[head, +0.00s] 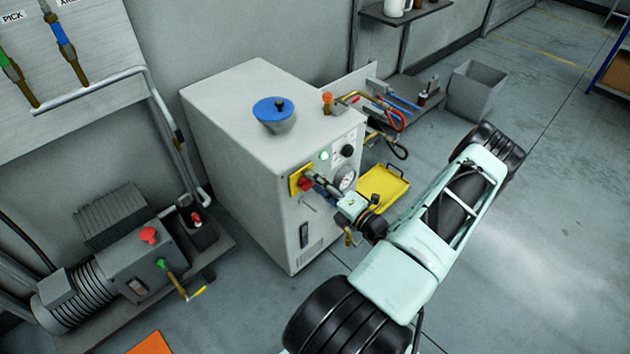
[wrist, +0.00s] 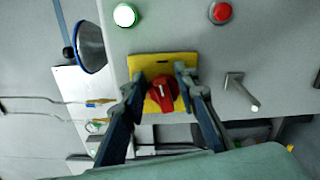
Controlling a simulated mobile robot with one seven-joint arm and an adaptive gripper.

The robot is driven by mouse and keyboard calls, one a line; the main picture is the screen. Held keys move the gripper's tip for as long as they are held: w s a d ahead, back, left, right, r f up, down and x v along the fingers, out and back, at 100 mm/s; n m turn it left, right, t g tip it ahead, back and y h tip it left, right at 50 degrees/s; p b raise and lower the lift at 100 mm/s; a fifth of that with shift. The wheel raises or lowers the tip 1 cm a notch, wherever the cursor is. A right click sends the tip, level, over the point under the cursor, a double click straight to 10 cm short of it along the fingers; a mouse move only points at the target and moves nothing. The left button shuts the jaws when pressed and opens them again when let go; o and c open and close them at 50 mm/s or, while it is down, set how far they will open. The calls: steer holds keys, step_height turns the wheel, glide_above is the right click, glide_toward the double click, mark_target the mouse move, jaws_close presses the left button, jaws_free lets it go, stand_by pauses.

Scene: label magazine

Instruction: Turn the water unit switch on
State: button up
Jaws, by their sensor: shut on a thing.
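The water unit is a pale grey cabinet (head: 235,150) in the middle of the head view. Its red rotary switch (head: 306,184) sits on a yellow plate (head: 294,180) on the front face. In the wrist view the switch (wrist: 162,98) lies between my two fingers, with a small white mark on it, in front of the yellow plate (wrist: 160,62). My gripper (wrist: 160,88) is shut on the switch, one finger on each side. In the head view my gripper (head: 318,186) reaches the switch from the right and partly covers it.
A green lamp (head: 324,155) is lit above the switch, near a black knob (head: 347,151) and a gauge (head: 345,179). The wrist view shows a red button (wrist: 221,12) and a metal lever (wrist: 238,88). A blue-lidded funnel (head: 274,112) stands on top.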

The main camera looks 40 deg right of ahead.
steer(key=shift+f+m, duration=0.2)
steer(key=shift+m, duration=0.9)
steer(key=o, duration=1.1)
steer(key=shift+o, duration=0.2)
steer(key=s+d, duration=0.1)
steer(key=s, duration=1.1)
